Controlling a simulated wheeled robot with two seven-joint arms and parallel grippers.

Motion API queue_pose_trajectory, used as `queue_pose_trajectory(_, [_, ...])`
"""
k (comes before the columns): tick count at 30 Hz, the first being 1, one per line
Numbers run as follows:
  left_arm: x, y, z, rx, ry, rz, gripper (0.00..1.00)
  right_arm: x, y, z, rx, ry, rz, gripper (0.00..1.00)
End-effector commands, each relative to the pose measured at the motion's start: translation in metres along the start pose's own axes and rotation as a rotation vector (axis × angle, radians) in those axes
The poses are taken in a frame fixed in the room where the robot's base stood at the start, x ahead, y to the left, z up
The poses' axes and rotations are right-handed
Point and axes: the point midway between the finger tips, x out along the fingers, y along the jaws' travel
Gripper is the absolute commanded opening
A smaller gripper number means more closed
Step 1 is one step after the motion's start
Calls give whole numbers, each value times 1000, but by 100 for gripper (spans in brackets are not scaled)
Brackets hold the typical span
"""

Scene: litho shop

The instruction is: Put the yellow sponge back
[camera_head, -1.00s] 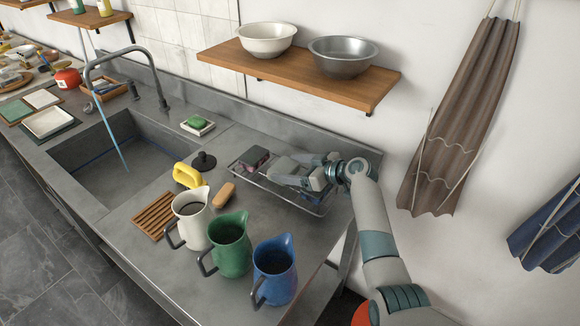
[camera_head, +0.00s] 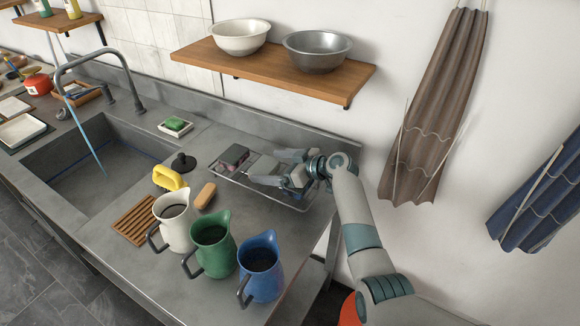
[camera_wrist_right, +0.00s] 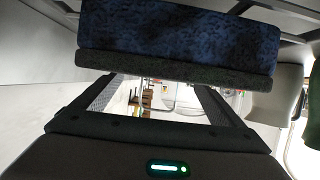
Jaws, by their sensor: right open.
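No plainly yellow sponge shows. A yellow block with a raised handle (camera_head: 168,178) stands on the counter behind the white pitcher. A tan, rounded block (camera_head: 205,195) lies right of it; I cannot tell whether it is a sponge. A dark grey and pink block (camera_head: 233,157) sits at the left end of the wire rack (camera_head: 288,204). My right gripper (camera_head: 252,172) is open over the rack, just right of that block. In the right wrist view, a dark blue block with a blackish layer (camera_wrist_right: 180,35) lies close before the open fingers. My left gripper is not in view.
White (camera_head: 175,224), green (camera_head: 213,245) and blue (camera_head: 260,267) pitchers stand at the counter's front. A wooden slatted mat (camera_head: 133,220), black knobbed stopper (camera_head: 183,162) and green block on a dish (camera_head: 175,124) are nearby. A shelf (camera_head: 275,75) overhangs the back.

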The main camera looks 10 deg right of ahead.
Motion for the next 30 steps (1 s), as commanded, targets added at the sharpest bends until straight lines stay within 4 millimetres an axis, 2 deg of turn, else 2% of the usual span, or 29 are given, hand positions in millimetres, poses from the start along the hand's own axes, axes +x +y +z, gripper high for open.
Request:
queue_pose_trajectory(8, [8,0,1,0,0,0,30,-26,0,3,-3,-1,2,92])
queue_pose_trajectory(21, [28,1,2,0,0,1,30,-96,0,3,-3,-1,1,92])
queue_pose_trajectory(25, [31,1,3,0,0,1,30,-109,0,2,-1,-1,1,92])
queue_pose_trajectory(30, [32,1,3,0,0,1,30,-116,0,1,1,-1,-1,92])
